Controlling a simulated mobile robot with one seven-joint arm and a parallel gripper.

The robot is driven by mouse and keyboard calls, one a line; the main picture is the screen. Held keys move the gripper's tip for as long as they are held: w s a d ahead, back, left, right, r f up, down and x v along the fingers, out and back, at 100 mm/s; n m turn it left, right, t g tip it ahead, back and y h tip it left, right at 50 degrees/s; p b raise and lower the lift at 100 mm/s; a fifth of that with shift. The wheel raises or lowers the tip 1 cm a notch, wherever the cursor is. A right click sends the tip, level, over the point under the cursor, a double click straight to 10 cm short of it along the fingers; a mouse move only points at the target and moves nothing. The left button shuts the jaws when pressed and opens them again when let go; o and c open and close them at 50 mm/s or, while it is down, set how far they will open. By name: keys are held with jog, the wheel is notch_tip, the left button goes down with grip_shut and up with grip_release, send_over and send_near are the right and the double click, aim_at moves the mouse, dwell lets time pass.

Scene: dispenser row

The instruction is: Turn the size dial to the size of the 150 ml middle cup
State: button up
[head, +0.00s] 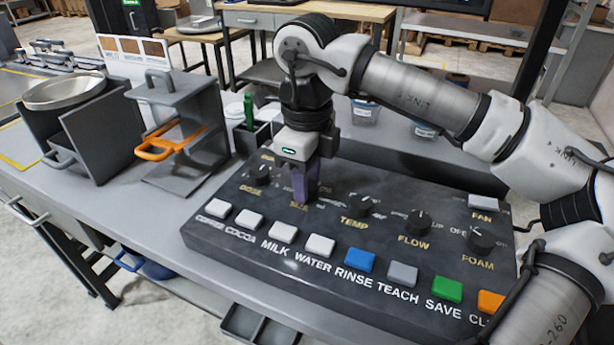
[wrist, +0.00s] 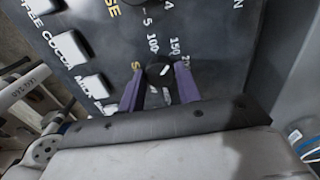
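The size dial (wrist: 160,72) is a round black knob on the dark control panel (head: 330,215). In the wrist view the numbers 100 and 150 show beside it, with another figure partly hidden to the right. I cannot make out clearly where its pointer stands. My gripper (head: 304,200) points down over the dial and hides it in the head view. In the wrist view its two purple fingers (wrist: 159,76) stand on either side of the dial, close to its sides. Whether they press on it I cannot tell. I cannot pick out the 150 ml middle cup.
The dose dial (head: 254,186) is left of my gripper, the temp dial (head: 362,206) right. Flow (head: 418,222) and foam (head: 481,239) dials follow. A row of coloured buttons, including a blue one (head: 360,260), runs along the panel's front. A grey stand (head: 178,130) is at left.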

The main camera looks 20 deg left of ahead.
jog(key=o, duration=0.4)
notch_tip(320, 180, up, 14)
jog(key=shift+f, duration=0.1)
dwell(0.4)
jog(key=shift+s, duration=0.1)
dwell(0.3)
